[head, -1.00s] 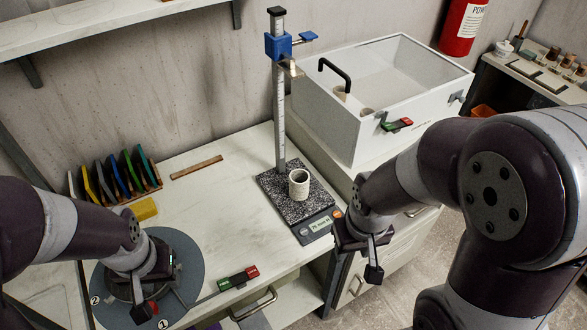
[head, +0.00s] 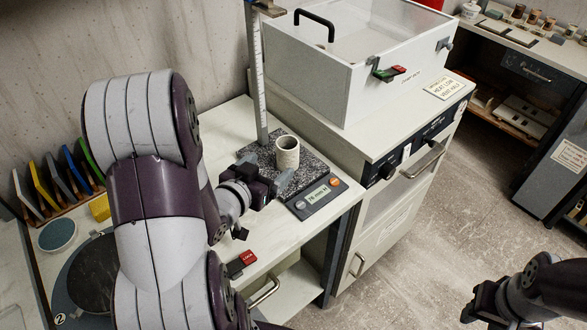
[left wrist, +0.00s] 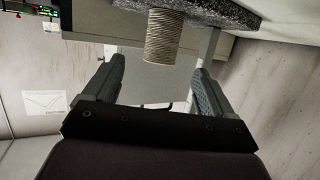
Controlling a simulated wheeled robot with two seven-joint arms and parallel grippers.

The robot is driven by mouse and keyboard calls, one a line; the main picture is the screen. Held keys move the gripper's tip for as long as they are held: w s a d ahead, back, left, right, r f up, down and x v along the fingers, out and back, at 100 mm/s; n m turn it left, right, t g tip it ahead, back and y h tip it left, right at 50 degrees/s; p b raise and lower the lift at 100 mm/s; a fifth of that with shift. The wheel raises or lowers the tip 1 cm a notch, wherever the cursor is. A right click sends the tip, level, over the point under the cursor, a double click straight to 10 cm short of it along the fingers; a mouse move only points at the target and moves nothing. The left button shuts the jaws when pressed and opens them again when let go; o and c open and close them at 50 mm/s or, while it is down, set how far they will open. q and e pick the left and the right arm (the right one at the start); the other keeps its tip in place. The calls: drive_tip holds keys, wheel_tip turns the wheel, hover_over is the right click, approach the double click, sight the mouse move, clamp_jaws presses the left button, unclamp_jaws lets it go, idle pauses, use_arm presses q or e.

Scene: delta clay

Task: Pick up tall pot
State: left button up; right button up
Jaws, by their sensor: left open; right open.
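The tall pot (head: 287,152) is a pale, ribbed, open-topped cylinder. It stands upright on the speckled stone plate of the height gauge (head: 308,172), in front of its post. My left gripper (head: 276,178) is open, beside the pot on its left and near side. In the left wrist view the pot (left wrist: 163,38) appears upside down beyond the gap between the open fingers (left wrist: 160,82), with nothing between them. My right gripper (head: 472,312) is open and empty, low at the right over the floor, far from the pot.
The gauge's upright post (head: 257,85) rises just behind the pot. A white cabinet with a clear lid (head: 350,75) stands to the right.

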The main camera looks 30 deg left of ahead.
sight(292, 144)
use_arm(q)
drive_tip(key=x, duration=1.2)
drive_tip(key=shift+w+a+r, duration=0.2)
drive_tip(key=shift+w+r, duration=0.05)
drive_tip(key=shift+r, duration=0.05)
drive_tip(key=shift+s, duration=0.1)
drive_tip(key=c, duration=1.2)
drive_tip(key=shift+o, duration=0.2)
drive_tip(key=shift+r, duration=0.1)
drive_tip(key=shift+r, duration=0.1)
